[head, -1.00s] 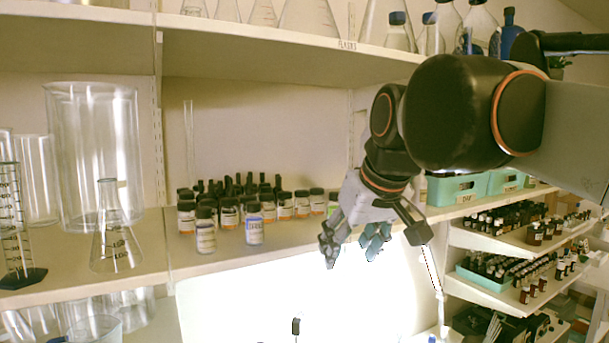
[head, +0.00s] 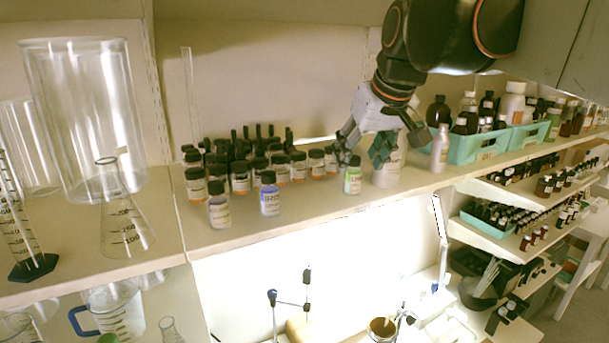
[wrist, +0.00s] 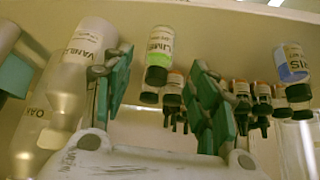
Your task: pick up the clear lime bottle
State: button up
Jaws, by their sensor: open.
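My gripper (head: 363,155) is open and empty, with teal pads, just above and around the bottle's cap in the head view. The gripper also shows in the wrist view (wrist: 160,85). Whether a finger touches the bottle cannot be told.
A larger pale bottle (head: 388,172) stands close on the right, partly behind my gripper; a vanilla-labelled bottle (wrist: 85,50) is beside my left finger in the wrist view. A teal bin (head: 480,147) is further right.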

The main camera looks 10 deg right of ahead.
aim_at(356, 164)
jog(key=shift+p+x, duration=0.4)
jog(key=shift+x, duration=2.45)
jog(key=shift+d, duration=0.1)
jog(key=c, duration=1.2)
